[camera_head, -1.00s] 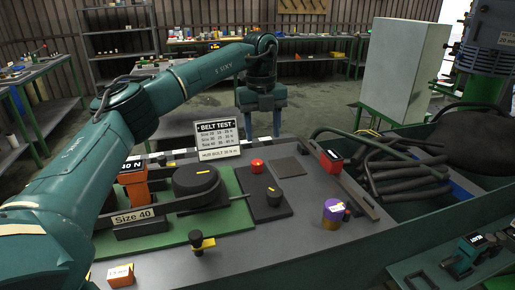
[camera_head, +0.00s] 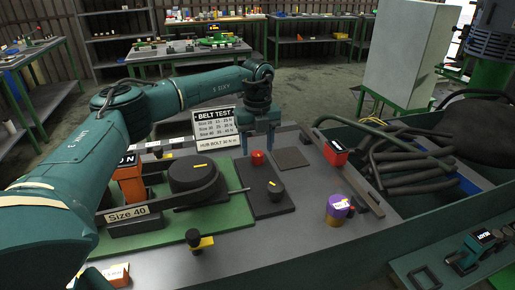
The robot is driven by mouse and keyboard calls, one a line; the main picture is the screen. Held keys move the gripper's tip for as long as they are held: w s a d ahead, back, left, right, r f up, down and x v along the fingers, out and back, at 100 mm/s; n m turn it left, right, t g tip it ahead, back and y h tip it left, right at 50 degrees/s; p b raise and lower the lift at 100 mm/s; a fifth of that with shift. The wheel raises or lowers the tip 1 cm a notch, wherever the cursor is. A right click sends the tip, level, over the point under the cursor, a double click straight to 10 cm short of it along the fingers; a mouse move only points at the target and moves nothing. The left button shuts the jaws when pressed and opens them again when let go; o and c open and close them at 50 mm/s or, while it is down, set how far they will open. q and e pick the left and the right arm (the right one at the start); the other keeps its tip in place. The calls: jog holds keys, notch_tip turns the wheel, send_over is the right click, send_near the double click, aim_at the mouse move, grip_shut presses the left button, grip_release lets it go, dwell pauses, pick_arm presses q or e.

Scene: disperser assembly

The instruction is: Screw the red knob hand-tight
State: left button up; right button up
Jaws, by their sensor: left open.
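The red knob (camera_head: 257,158) stands at the back edge of a black plate (camera_head: 268,206) on the workbench. My left gripper (camera_head: 258,149) points straight down, open, at the far side of the bench. In the picture its two fingers come down left and right of the knob, with the tips just above or behind it. I cannot tell whether the knob is between the fingers in depth. No contact shows. My right gripper is not in view.
A black knob (camera_head: 274,187) stands on the same plate. A belt test sign (camera_head: 216,122) is close left of my gripper. Left is a black pulley (camera_head: 194,176) with a belt on a green plate (camera_head: 225,215).

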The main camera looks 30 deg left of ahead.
pick_arm(q)
jog(key=shift+f, duration=1)
jog(key=c, duration=1)
